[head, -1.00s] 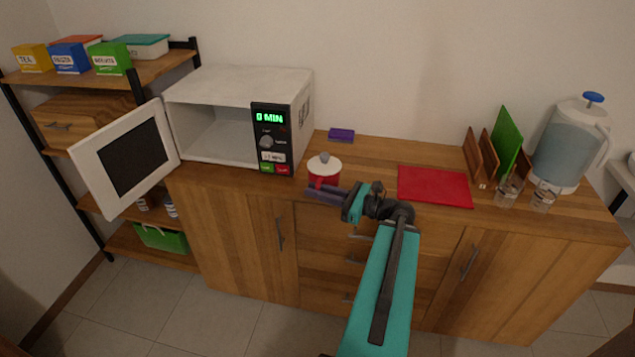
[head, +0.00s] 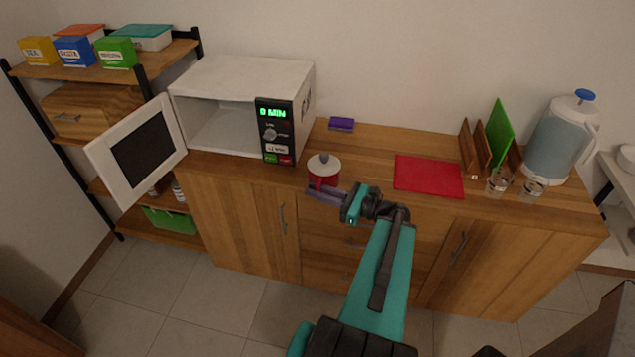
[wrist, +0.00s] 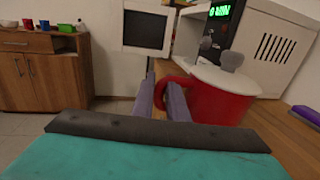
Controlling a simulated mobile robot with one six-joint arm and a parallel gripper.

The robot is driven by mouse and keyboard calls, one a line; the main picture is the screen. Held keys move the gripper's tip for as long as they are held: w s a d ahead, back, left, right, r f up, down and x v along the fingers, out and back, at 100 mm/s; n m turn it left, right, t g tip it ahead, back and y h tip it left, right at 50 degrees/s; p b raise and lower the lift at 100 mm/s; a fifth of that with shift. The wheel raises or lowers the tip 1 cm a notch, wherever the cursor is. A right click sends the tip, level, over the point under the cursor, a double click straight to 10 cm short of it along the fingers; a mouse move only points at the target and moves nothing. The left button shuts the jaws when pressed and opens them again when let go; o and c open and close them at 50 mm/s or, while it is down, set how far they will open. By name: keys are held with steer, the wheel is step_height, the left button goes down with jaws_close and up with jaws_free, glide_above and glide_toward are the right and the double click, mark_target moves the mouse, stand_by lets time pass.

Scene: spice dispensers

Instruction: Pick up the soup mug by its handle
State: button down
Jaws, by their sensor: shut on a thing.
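The soup mug (head: 326,178) is red with a white lid and a grey knob. It is upright at the counter's front edge, right of the microwave; I cannot tell whether it is lifted clear of the wood. In the wrist view the mug (wrist: 222,100) fills the right side, with its red handle (wrist: 164,84) towards the left. My gripper (head: 318,193) reaches it from the front right. In the wrist view the purple fingers of my gripper (wrist: 162,97) are shut on the handle, one on each side. The fingers partly hide the handle.
A white microwave (head: 240,85) stands left with its door (head: 138,150) open. A purple sponge (head: 341,124) lies behind the mug and a red board (head: 428,175) to the right. Glasses (head: 498,182), a rack and a water jug (head: 558,140) stand far right.

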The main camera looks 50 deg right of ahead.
steer(key=shift+s+a+r+p, duration=0.25)
steer(key=shift+s+a+p, duration=0.5)
steer(key=shift+p, duration=0.75)
steer(key=shift+a, duration=0.1)
